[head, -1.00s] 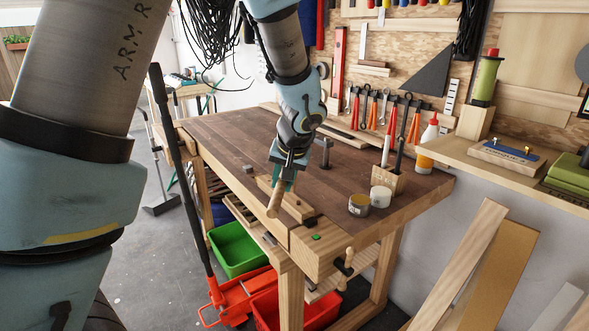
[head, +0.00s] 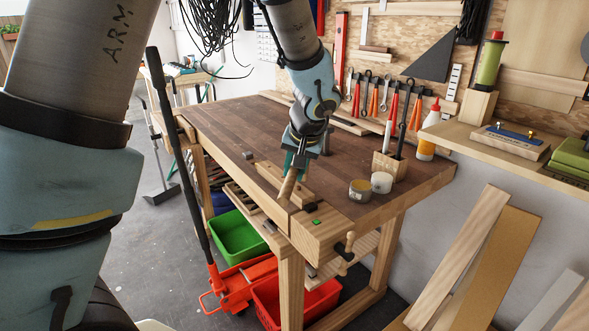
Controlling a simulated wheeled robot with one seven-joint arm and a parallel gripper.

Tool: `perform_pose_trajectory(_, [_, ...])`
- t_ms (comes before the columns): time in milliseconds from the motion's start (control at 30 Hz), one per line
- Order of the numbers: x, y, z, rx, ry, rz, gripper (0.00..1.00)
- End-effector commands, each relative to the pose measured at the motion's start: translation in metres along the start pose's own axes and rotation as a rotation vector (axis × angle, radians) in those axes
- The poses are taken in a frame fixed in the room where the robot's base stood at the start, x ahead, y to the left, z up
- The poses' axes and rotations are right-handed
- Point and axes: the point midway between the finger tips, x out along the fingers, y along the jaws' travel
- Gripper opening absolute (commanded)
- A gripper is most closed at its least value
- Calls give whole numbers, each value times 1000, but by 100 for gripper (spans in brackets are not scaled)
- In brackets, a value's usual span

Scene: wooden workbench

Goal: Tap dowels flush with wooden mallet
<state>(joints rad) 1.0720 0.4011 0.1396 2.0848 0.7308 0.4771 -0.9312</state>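My gripper (head: 297,160) hangs over the front part of the workbench (head: 225,123), with its teal fingers pointing down. It appears shut on a round wooden piece (head: 287,187), which looks like part of the wooden mallet. This piece tilts down and to the left, towards the bench's front edge. The rest of the mallet is hidden by the fingers. A pale wooden block (head: 268,175) lies on the bench just behind and beside the mallet. The dowels are too small or hidden to make out, and I cannot tell if the mallet touches the block.
Two small tins (head: 359,191) and a wooden holder (head: 388,167) with upright tools stand to the right. A glue bottle (head: 428,135) stands at the back right. A vise handle (head: 346,246) juts from the front. The bench's left half is mostly clear.

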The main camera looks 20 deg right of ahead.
Motion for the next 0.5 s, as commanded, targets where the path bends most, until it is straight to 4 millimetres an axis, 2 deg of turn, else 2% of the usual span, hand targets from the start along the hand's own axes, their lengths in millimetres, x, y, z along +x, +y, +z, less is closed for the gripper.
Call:
perform_pose_trajectory(167, [10,3,4,-1,1,0,0])
perform_pose_trajectory(400, [41,12,16,-1,2,0,0])
perform_pose_trajectory(500, [42,12,17,-1,2,0,0])
